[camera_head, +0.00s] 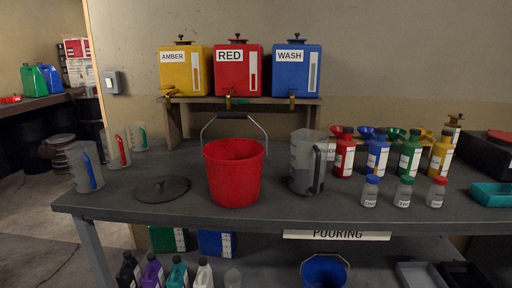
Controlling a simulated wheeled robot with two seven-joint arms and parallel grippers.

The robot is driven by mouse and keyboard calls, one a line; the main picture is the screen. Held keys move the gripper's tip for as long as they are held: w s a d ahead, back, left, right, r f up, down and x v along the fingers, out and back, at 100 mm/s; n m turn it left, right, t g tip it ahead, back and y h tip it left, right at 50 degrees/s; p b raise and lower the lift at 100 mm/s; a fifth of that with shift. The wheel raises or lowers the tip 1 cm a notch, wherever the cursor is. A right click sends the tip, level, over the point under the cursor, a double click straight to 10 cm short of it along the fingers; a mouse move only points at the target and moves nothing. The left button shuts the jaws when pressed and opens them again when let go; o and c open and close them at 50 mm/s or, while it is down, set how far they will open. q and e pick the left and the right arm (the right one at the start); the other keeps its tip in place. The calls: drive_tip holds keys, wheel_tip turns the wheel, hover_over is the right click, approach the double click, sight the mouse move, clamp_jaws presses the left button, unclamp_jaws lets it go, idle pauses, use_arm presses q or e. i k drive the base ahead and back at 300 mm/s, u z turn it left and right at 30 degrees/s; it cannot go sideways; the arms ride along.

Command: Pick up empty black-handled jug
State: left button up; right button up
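The black-handled jug (304,163) stands upright on the dark table, just right of the red bucket. It is a clear grey measuring jug, and its black handle (318,170) faces right and toward me. It looks empty, though the dark lower part makes the inside hard to judge. Neither of my grippers is in the head view.
A red bucket (232,172) stands close left of the jug, with a dark round lid (162,189) beside it. Red, blue, green and yellow bottles and several small labelled bottles (403,191) stand to the right. Three jugs with coloured handles (85,167) stand left.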

sight(309, 148)
drive_tip(key=z, duration=2.15)
drive_tip(key=i, duration=1.55)
drive_tip(key=u, duration=3.65)
